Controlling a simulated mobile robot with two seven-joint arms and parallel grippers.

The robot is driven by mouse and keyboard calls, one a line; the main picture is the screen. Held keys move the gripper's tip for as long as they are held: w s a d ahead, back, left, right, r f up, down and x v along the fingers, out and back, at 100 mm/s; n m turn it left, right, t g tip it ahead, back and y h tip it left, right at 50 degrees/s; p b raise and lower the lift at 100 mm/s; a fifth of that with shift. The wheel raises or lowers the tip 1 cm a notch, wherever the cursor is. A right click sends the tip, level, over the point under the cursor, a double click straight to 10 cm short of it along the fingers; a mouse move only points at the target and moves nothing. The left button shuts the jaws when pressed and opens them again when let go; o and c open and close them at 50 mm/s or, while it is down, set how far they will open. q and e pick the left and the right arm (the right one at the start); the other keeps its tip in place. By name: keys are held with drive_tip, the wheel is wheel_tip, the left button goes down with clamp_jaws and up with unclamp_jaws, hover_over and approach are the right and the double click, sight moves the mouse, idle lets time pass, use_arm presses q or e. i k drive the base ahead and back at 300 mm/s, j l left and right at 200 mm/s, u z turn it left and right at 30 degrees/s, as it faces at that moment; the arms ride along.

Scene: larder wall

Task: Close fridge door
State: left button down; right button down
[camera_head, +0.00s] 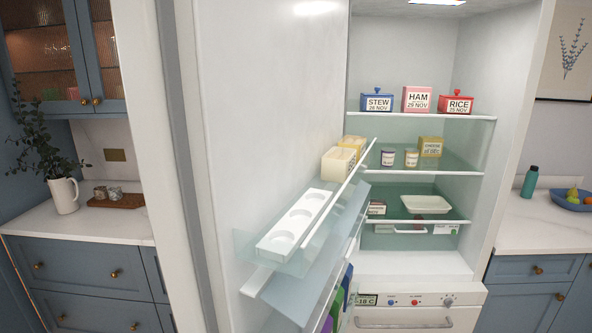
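The fridge door (262,95) stands wide open on the left, its white inner face turned toward me. Its shelves hold a white egg tray (295,225) and yellow-topped boxes (341,160). The fridge interior (405,62) is lit and open to view. Its glass shelves carry a blue STEW container (377,102), a pink HAM box (416,99) and a red RICE container (456,103). Lower down are small jars, a yellow box and a white tray (426,204). Neither of my grippers is in view.
Blue cabinets with a pale counter (90,226) stand at the left, with a white jug of greenery (63,194). The right counter (540,222) holds a teal bottle (530,181) and a blue fruit bowl (574,201). A lower drawer with a handle (403,322) sits under the fridge compartment.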

sight(234, 107)
drive_tip(key=j+z, duration=0.35)
drive_tip(key=j, duration=0.15)
drive_tip(key=j+z, duration=0.35)
drive_tip(key=j, duration=0.15)
drive_tip(key=j+z, duration=0.4)
drive_tip(key=j, duration=0.55)
